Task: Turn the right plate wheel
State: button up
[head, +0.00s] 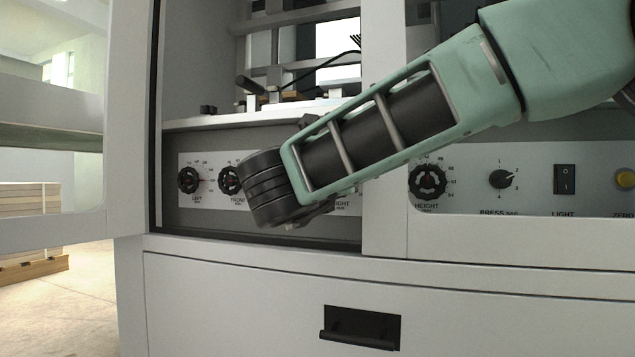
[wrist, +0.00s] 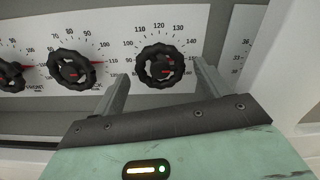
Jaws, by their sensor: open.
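The right plate wheel (wrist: 160,65) is a black ribbed handwheel on a white scale plate in the wrist view, with numbers arched above it. My gripper (wrist: 161,70) is open, with one finger to the left of this wheel and one to the right. The wheel sits between the fingertips in the picture; I cannot tell whether they touch it. In the head view my arm hides the wheel, and only part of its printed label shows.
Left of it in the wrist view are a second wheel (wrist: 72,68) and the front wheel (wrist: 10,75). The head view shows the left wheel (head: 188,180), height wheel (head: 428,181), press knob (head: 502,179), light switch (head: 564,179) and cabinet post (head: 384,225).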

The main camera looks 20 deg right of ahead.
jog(key=p+v, duration=0.6)
jog(key=v, duration=1)
jog(key=shift+s+a+p, duration=0.2)
jog(key=shift+s+p, duration=0.1)
jog(key=shift+s, duration=0.1)
jog(key=shift+r, duration=0.1)
